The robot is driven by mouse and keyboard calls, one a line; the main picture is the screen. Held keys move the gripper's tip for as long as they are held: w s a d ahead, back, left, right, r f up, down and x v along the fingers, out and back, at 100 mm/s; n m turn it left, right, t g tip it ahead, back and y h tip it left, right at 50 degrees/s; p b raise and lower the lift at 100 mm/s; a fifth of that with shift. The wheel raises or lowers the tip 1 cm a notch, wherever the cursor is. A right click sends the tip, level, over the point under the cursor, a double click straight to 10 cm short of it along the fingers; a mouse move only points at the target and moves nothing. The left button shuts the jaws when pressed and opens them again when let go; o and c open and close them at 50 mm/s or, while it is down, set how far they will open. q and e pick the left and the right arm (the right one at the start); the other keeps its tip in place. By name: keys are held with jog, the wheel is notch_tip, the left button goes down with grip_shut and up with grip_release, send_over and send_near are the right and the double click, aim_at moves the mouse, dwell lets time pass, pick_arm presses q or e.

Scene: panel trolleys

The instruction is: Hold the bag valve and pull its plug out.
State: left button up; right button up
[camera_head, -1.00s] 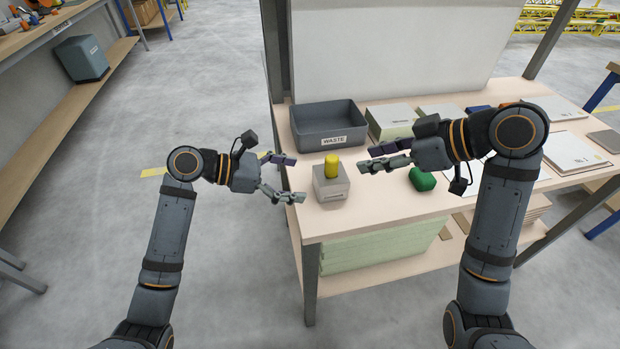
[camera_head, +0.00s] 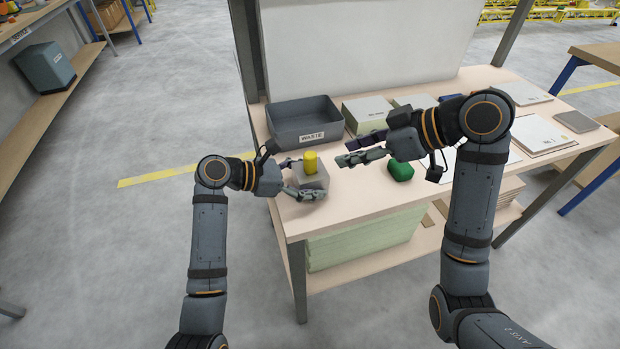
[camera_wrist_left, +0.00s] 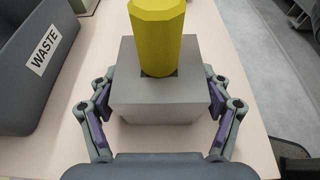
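The bag valve is a grey block (camera_head: 318,180) with an upright yellow plug (camera_head: 310,162) in its top, on the table near its left edge. In the left wrist view the block (camera_wrist_left: 158,105) and plug (camera_wrist_left: 157,38) fill the middle. My left gripper (camera_head: 306,178) is open around the block, one finger on each side, close to its faces. Whether the pads touch is hard to tell. My right gripper (camera_head: 344,151) is open and empty, just right of the plug, its fingers pointing left towards it.
A grey waste bin (camera_head: 305,125) stands behind the block. A green object (camera_head: 400,170) lies on the table to the right, below my right gripper. Stacked panels (camera_head: 367,113) stand at the back. The table (camera_head: 350,205) is bare in front.

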pick_arm(q)
jog(key=c, duration=1.2)
jog(key=o, duration=1.7)
jog(key=shift+a, duration=0.1)
jog(key=v, duration=1.2)
